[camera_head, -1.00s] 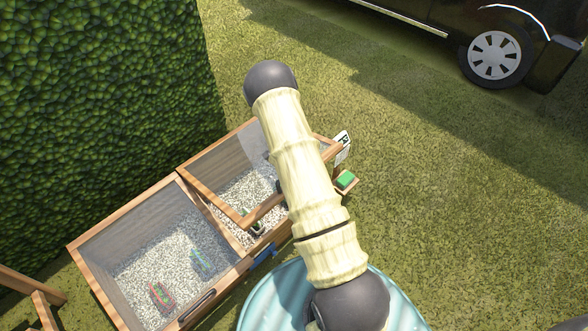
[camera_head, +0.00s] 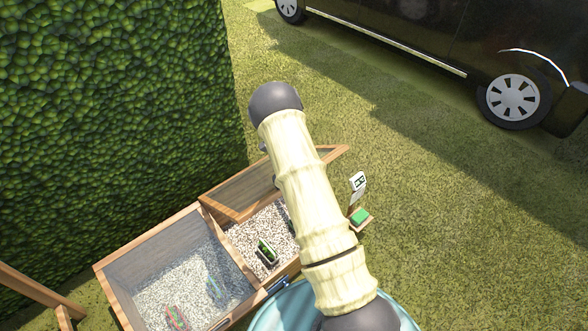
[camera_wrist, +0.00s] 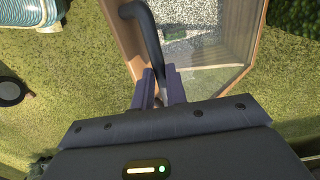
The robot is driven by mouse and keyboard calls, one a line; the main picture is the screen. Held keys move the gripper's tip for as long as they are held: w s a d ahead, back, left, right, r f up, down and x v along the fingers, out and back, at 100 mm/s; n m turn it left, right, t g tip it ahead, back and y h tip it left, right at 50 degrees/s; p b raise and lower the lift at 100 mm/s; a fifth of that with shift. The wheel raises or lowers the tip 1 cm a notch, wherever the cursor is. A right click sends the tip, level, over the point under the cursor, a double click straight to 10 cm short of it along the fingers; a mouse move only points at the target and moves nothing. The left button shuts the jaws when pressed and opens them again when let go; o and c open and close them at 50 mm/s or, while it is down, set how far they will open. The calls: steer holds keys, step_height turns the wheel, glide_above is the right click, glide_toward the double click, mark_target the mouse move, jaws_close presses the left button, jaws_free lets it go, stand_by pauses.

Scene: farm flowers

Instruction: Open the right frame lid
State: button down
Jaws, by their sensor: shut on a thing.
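The right frame lid (camera_head: 245,186), a wooden frame with a clear pane, is tilted up over the right box of the cold frame. It also shows in the wrist view (camera_wrist: 118,40), where its wood and pane are close to my gripper (camera_wrist: 160,92). My gripper is shut on the lid's dark curved handle (camera_wrist: 149,38). In the head view my arm hides most of the gripper and the handle. The right box is uncovered at its front, with pale gravel and a small green-and-white item (camera_head: 266,251) inside.
The left lid (camera_head: 165,255) lies closed over gravel. A hedge (camera_head: 110,90) stands behind. A signed post with a green block (camera_head: 360,216) is close on the right. Open grass (camera_head: 450,240) stretches right, toward a black vehicle (camera_head: 420,50).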

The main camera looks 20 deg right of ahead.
steer(key=shift+w+a+r, duration=0.25)
steer(key=shift+w+a, duration=0.3)
steer(key=shift+w, duration=0.35)
steer(key=c, duration=1.8)
jaws_free()
steer(key=shift+a, duration=0.1)
steer(key=o, duration=0.4)
steer(key=shift+w+f, duration=0.2)
steer(key=shift+f, duration=0.05)
step_height(320, 180, up, 18)
steer(key=p, duration=0.1)
steer(key=shift+s, duration=0.2)
steer(key=shift+w+f, duration=0.1)
